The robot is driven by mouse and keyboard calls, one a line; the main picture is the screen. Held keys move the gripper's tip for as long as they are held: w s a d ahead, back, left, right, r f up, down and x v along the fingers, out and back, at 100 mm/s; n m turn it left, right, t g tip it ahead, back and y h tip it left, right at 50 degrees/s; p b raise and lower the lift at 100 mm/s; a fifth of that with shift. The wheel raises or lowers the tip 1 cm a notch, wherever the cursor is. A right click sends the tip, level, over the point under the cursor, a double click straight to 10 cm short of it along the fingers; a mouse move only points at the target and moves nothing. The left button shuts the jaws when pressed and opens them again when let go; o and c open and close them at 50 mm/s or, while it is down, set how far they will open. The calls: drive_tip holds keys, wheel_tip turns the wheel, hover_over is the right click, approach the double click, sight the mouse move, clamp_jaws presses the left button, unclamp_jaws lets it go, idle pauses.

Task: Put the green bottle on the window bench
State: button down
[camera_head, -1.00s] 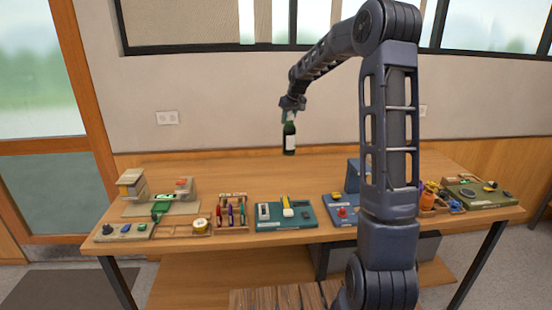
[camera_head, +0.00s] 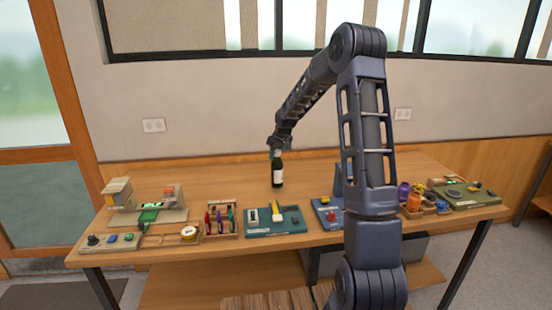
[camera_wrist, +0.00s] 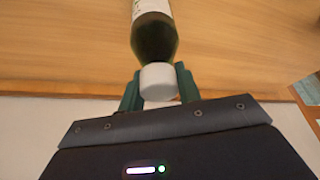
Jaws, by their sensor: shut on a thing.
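The green bottle (camera_head: 277,173) is dark green with a white label and hangs upright below my gripper (camera_head: 277,152) in the head view. In the wrist view the bottle (camera_wrist: 153,38) shows its white cap between the two green fingers of my gripper (camera_wrist: 158,88), which is shut on the cap end. The wooden bench (camera_head: 330,175) under the window spreads below the bottle. The bottle's base is at or just above the bare bench top; I cannot tell whether it touches.
Along the bench's front edge stand a beige model (camera_head: 118,193), a rack of colored tools (camera_head: 221,228), a teal board (camera_head: 262,230) and a blue board (camera_head: 322,213). Orange and purple containers (camera_head: 413,202) stand at the right. The middle and back of the bench are clear.

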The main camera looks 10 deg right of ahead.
drive_tip(key=shift+f, duration=1)
drive_tip(key=c, duration=1)
unclamp_jaws()
